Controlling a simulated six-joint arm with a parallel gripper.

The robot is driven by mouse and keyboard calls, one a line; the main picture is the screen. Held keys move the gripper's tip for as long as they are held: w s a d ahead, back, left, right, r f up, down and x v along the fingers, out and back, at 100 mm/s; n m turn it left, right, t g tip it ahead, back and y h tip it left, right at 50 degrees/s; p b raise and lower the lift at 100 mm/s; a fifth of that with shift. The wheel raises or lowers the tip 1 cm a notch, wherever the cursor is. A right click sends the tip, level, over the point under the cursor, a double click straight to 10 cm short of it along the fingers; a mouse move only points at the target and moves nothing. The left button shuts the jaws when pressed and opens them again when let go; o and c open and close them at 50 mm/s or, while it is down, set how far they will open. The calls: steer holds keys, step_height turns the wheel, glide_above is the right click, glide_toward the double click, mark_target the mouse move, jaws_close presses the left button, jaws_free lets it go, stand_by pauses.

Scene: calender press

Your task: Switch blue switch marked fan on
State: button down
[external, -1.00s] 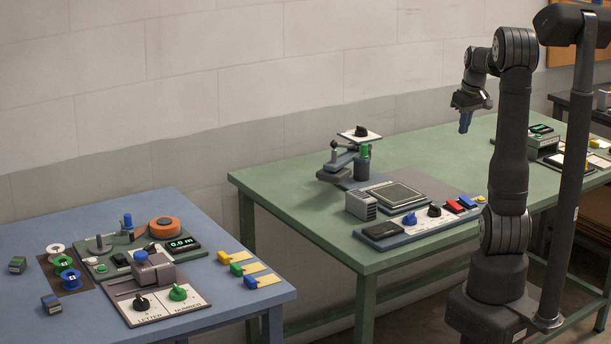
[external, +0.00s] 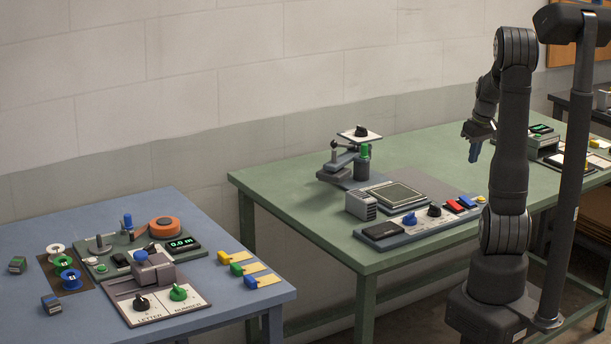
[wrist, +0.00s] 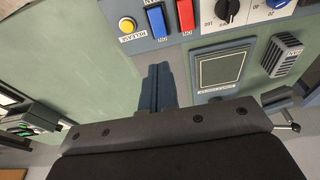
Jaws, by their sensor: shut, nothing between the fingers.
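The blue rocker switch (wrist: 157,20) shows on the control panel at the top of the wrist view, between a yellow button and a red rocker switch. It also shows near the right end of the panel in the external view (external: 467,201). Its marking and its position cannot be read clearly. My gripper (external: 474,152) is above the green table, behind and above the panel, apart from the switch. Its blue-grey fingers (wrist: 158,72) are shut and empty, pointing down.
The red switch (wrist: 185,16), yellow button (wrist: 127,25) labelled RELEASE and a black dial (wrist: 228,10) sit close by on the panel. The press plate (external: 396,195) and speaker-like block (external: 361,205) are beside it.

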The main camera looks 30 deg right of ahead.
mark_target(463, 197)
steer(key=x, duration=1.1)
steer(key=shift+f, duration=0.35)
steer(key=shift+w, duration=0.1)
steer(key=shift+w+f+g, duration=0.2)
steer(key=shift+f+g, duration=0.15)
steer(key=shift+g, duration=0.05)
steer(key=shift+s, duration=0.2)
steer(key=shift+s+r, duration=0.2)
steer(key=shift+s, duration=0.45)
steer(key=shift+r, duration=0.1)
